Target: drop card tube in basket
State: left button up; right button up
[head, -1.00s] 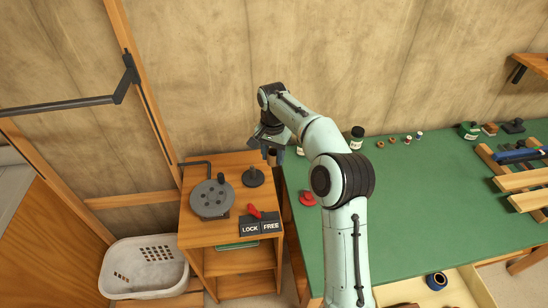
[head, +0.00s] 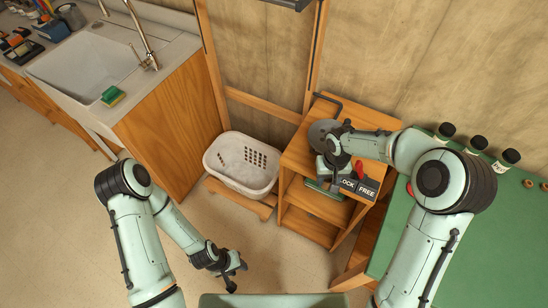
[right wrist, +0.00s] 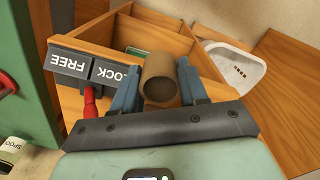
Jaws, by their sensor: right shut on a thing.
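A brown card tube (right wrist: 160,76) is between the blue fingers of my right gripper (right wrist: 158,84) in the right wrist view, its open end facing the camera. In the head view, my right gripper (head: 327,170) is over the wooden shelf unit, and I cannot make out the tube clearly there. The white basket (head: 238,184) stands low to the left of the unit, apart from the gripper. It also shows in the right wrist view (right wrist: 224,58). My left gripper (head: 232,273) is low over the floor in front of the basket; its finger opening is unclear.
The wooden unit (head: 307,198) carries a grey disc (head: 321,134), a red lever (head: 359,168) and a LOCK/FREE plate (head: 366,191). A sink cabinet (head: 170,130) is left of the basket, a green bench (head: 405,215) on the right. The floor before the basket is clear.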

aim_at(250, 180)
jog(key=i+j+u, duration=0.45)
jog(key=i+j, duration=0.15)
jog(key=i, duration=0.15)
jog(key=i+j+u, duration=0.25)
jog(key=i, duration=0.2)
